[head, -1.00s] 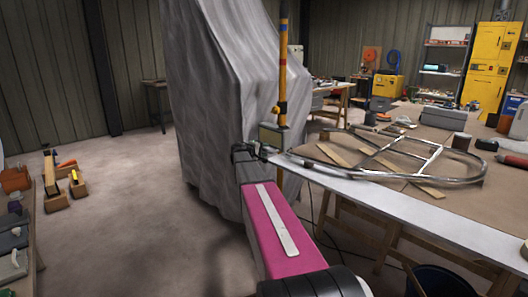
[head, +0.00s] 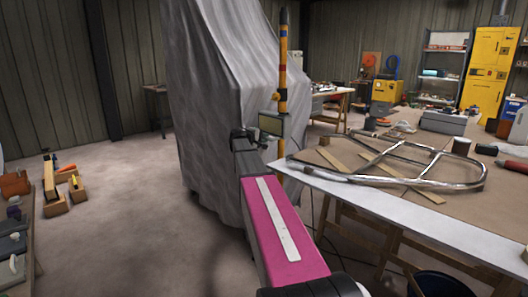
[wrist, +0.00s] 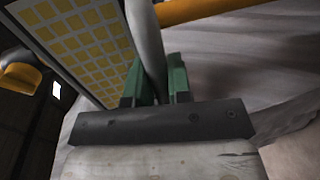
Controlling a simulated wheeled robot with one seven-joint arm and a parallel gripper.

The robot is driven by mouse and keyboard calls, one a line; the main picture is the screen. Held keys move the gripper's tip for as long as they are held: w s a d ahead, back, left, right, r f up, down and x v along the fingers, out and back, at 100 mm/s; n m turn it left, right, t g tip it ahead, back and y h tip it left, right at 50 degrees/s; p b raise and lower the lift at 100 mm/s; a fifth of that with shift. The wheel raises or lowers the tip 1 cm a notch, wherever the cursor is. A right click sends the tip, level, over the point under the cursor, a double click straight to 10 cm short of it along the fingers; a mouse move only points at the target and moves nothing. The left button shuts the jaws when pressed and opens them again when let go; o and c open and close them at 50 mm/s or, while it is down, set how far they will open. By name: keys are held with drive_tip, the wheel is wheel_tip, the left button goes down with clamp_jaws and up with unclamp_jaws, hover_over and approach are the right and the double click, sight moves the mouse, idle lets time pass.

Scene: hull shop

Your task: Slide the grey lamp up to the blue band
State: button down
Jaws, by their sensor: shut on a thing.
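The grey lamp (head: 271,124) is a small box with a greenish face, on an upright yellow pole (head: 284,78) with dark and coloured bands. An orange-yellow knob (head: 276,97) sits just above it. The blue band (head: 283,48) is higher on the pole, well above the lamp. In the wrist view the lamp shows as a panel of yellow squares (wrist: 85,40), with the pole (wrist: 215,10) at the top. My gripper (wrist: 155,82) has green fingers shut around a grey bar (wrist: 146,40) beside the panel. In the head view my gripper (head: 250,137) is left of the lamp, partly hidden.
A grey-draped tall shape (head: 215,90) stands close behind the pole and my arm. A workbench (head: 350,190) with a metal tube frame (head: 460,185) is close on the right. Open floor (head: 120,220) lies to the left.

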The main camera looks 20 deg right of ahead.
wheel_tip(320, 180, up, 26)
drive_tip(key=shift+r, duration=0.2)
drive_tip(key=c, duration=1.1)
unclamp_jaws()
drive_tip(key=shift+o, duration=0.2)
drive_tip(key=v, duration=1.1)
drive_tip(key=shift+f, duration=0.1)
